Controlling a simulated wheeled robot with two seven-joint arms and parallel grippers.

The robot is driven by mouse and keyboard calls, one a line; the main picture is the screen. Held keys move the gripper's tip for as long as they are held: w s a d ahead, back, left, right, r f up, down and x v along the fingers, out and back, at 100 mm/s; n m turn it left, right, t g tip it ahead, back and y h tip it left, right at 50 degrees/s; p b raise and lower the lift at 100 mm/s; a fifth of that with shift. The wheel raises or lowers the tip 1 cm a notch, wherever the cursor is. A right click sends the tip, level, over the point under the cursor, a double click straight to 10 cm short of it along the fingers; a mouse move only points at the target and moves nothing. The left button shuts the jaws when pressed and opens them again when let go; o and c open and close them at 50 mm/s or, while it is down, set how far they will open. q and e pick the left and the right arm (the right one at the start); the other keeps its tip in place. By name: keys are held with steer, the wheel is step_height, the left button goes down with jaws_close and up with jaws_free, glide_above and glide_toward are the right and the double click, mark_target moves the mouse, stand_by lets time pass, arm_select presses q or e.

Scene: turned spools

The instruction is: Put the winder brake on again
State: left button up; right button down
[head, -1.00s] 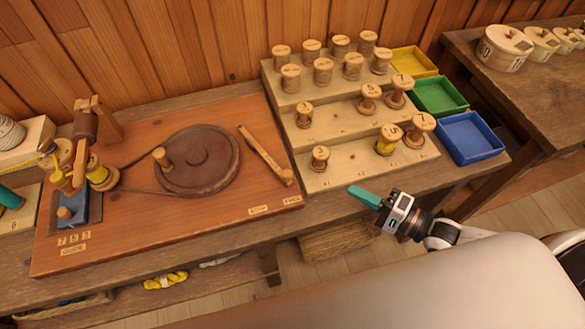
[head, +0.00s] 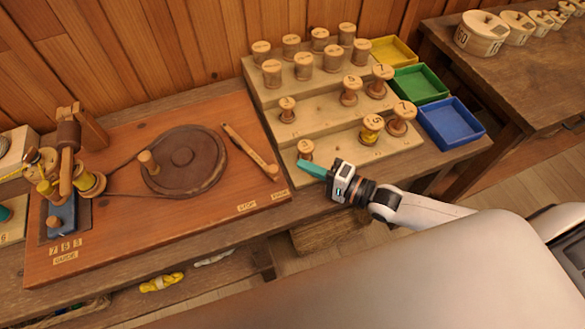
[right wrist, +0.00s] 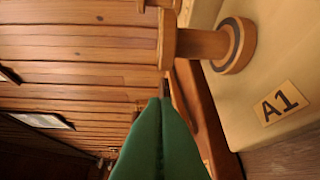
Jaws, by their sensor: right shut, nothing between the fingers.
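The winder (head: 130,235) is a red-brown board with a dark round wheel (head: 182,162). The brake is likely the slim wooden lever (head: 249,149) lying slantwise right of the wheel; its near end points toward the FREE label (head: 280,195), with the STOP label (head: 247,207) to its left. My right gripper (head: 304,165), with teal fingers shut and empty, is right of the lever's end, apart from it, by the front left spool (head: 305,150) of the rack. In the right wrist view the shut fingers (right wrist: 163,102) point toward the board's edge (right wrist: 218,135). My left gripper is not in view.
The stepped spool rack (head: 345,160) stands right of the winder with several spools. Yellow (head: 398,50), green (head: 417,83) and blue (head: 450,122) trays stand beyond it. In the right wrist view a spool (right wrist: 232,46) stands close by, beside the A1 label (right wrist: 280,103).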

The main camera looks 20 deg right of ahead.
steer(key=a, duration=0.2)
steer(key=shift+w+a+p, duration=0.15)
steer(key=shift+a+p, duration=0.2)
steer(key=shift+p, duration=0.05)
steer(key=shift+a+f, duration=0.15)
steer(key=shift+a, duration=0.5)
steer(key=shift+a+p, duration=0.25)
steer(key=shift+p, duration=0.15)
steer(key=a+m+h+p, duration=0.1)
steer(key=s+a+m+t+h+p, duration=0.1)
steer(key=a, duration=0.1)
steer(key=s+a+t+h+p, duration=0.1)
steer(key=a, duration=0.1)
steer(key=shift+s+a+m+h, duration=0.1)
steer(key=shift+m+h, duration=0.2)
steer(key=shift+m, duration=0.1)
steer(key=shift+s+a+p, duration=0.2)
steer(key=shift+a, duration=0.7)
steer(key=shift+s+a+p, duration=0.15)
steer(key=shift+s+a, duration=0.05)
steer(key=shift+a, duration=0.7)
